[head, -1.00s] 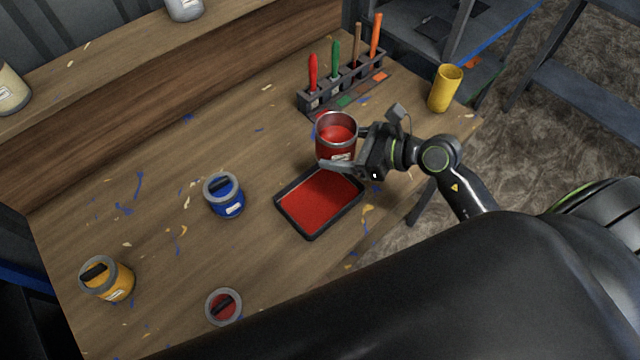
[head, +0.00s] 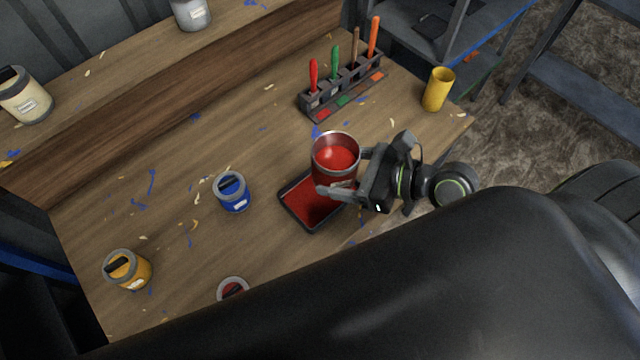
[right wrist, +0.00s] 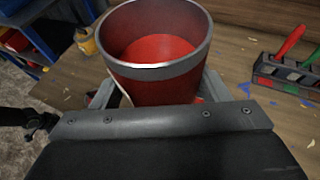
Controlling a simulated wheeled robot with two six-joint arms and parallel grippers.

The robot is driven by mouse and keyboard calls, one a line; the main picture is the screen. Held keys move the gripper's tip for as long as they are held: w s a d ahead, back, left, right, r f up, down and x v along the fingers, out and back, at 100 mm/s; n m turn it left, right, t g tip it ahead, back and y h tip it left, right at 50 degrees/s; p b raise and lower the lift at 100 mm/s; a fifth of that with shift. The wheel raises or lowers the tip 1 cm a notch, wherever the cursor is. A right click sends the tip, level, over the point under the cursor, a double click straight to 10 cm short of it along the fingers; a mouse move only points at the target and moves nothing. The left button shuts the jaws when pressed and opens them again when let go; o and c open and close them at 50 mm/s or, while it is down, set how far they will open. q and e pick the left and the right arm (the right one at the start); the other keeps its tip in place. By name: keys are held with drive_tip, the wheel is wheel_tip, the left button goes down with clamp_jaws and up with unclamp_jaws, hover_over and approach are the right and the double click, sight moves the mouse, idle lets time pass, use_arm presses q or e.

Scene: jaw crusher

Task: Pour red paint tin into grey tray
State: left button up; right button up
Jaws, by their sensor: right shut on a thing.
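The open red paint tin (head: 334,170) is held upright by my right gripper (head: 345,180), whose fingers are shut on its sides. The tin has red paint inside, and it also fills the upper middle of the right wrist view (right wrist: 158,80). The tray (head: 310,228) lies on the table below and a little left of the tin. Its rim is dark and its bottom is covered in red paint. The tin hides the tray's far right part. My left gripper is not in view.
A blue tin (head: 233,196), a yellow-orange tin (head: 128,272) and a red-topped tin (head: 232,287) stand left of the tray. A tool rack (head: 345,85) and a yellow cup (head: 438,90) stand behind.

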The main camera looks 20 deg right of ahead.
sight(342, 181)
drive_tip(key=s+r+p, duration=0.1)
drive_tip(key=s+a+r+p, duration=0.1)
drive_tip(key=r, duration=0.1)
drive_tip(key=s+a+r+p, duration=0.1)
drive_tip(key=s, duration=0.1)
drive_tip(key=shift+r+p, duration=0.3)
drive_tip(key=shift+s+a+r, duration=0.15)
drive_tip(key=shift+s, duration=0.15)
